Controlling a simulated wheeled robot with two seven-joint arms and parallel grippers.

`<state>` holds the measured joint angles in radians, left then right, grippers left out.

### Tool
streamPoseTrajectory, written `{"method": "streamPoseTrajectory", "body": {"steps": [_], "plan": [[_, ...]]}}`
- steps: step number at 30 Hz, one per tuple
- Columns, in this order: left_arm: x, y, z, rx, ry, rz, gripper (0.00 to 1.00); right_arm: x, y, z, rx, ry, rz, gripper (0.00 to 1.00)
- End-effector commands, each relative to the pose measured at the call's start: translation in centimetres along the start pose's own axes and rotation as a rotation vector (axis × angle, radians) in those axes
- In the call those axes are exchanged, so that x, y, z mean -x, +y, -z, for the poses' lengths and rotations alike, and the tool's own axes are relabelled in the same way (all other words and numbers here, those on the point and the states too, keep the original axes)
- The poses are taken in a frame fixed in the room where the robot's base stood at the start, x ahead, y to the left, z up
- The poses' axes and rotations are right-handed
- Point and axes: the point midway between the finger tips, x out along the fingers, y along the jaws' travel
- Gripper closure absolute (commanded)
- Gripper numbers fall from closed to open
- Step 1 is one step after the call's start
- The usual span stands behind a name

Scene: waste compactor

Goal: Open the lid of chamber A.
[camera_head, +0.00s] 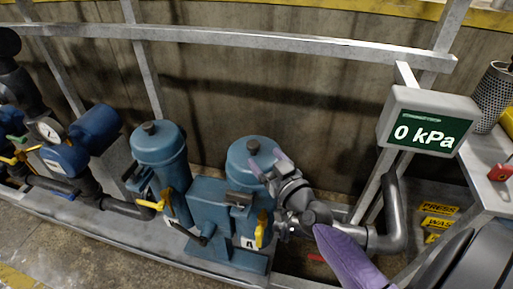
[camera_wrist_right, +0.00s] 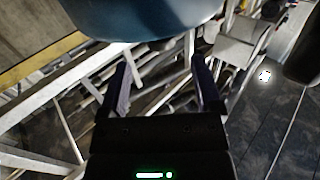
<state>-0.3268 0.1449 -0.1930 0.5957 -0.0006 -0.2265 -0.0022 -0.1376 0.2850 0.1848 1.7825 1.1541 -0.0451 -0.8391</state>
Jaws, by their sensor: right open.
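Chamber A is the right-hand blue canister (camera_head: 240,172) of the twin unit, with a label "A" (camera_head: 250,242) at its base. Its round blue lid (camera_head: 240,153), with a dark knob (camera_head: 253,147) on top, looks closed. My right gripper (camera_head: 268,164) is open beside the right side of this canister's top, its fingers pointing toward the lid. In the wrist view the open fingers (camera_wrist_right: 160,68) have nothing between them, and a blue rounded body (camera_wrist_right: 150,18) fills the top. Whether they touch is unclear. My left gripper is not in view.
A second blue canister (camera_head: 160,148) stands to the left. Yellow handles (camera_head: 262,229) sit low on the unit. A sign reading "0 kPa" (camera_head: 428,128) and a grey pipe (camera_head: 393,215) are on the right. A metal railing (camera_head: 240,40) runs behind.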

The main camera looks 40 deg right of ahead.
Motion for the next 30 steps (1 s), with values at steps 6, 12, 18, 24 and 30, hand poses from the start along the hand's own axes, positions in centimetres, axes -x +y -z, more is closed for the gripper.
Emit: {"method": "streamPoseTrajectory", "body": {"steps": [6,12,18,24,30], "plan": [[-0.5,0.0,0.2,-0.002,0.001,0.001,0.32,-4.1,0.0,-0.2,-0.002,-0.001,0.0,0.17],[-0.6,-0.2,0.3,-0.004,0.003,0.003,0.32,-5.2,-0.1,-0.1,-0.001,-0.002,0.001,0.17],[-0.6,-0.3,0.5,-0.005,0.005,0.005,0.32,-5.3,-0.1,-0.1,-0.001,-0.003,0.001,0.17],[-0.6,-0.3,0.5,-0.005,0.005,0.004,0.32,-5.2,-0.1,-0.1,-0.001,-0.003,0.001,0.59],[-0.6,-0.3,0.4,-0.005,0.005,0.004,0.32,-5.2,-0.1,-0.1,-0.001,-0.004,0.001,1.0]]}}
